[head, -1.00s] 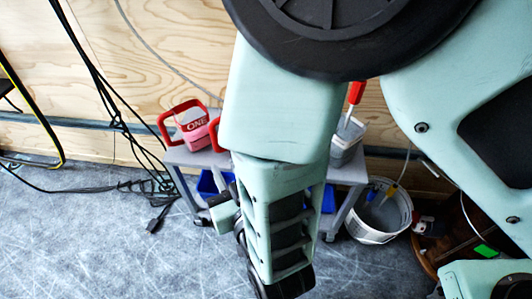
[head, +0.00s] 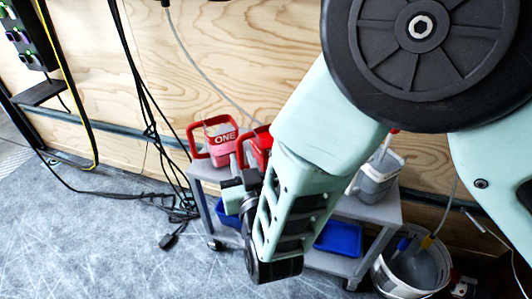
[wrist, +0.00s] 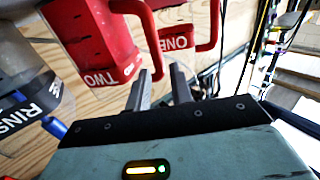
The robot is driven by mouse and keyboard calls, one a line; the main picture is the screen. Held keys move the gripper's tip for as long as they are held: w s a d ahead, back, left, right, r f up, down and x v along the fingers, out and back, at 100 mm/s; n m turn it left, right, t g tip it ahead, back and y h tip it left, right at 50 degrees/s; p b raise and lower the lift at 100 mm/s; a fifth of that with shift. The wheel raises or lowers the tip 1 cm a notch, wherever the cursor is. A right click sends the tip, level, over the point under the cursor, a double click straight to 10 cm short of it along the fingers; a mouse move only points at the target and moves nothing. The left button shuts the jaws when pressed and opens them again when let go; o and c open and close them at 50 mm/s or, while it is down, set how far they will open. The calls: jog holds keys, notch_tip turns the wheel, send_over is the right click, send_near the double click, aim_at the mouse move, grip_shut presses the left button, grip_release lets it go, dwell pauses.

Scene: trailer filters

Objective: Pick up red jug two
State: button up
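Red jug two (wrist: 92,40), marked TWO, is at the upper left of the wrist view, tilted in the picture. Its red handle (wrist: 151,35) faces my gripper. In the head view, jug two (head: 262,147) stands on the grey cart, partly hidden behind my arm. My gripper (wrist: 160,76) is open, its two grey fingers apart. The lower end of the handle shows in the gap between the fingertips; whether they touch it I cannot tell. Red jug one (wrist: 178,30), marked ONE, is just beyond to the right; it also shows in the head view (head: 222,140).
A clear container marked RINSE (wrist: 30,110) is left of jug two in the wrist view. The grey cart (head: 385,212) stands against a plywood wall, with a blue bin (head: 338,238) on its lower shelf. A white bucket (head: 412,272) stands at right. Cables hang at left.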

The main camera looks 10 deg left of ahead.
aim_at(240, 148)
jog(key=b+x, duration=0.2)
jog(key=x, duration=0.2)
jog(key=shift+w+f, duration=0.15)
jog(key=shift+w+a, duration=0.3)
jog(key=shift+w, duration=0.15)
grip_shut()
jog(key=shift+r, duration=0.35)
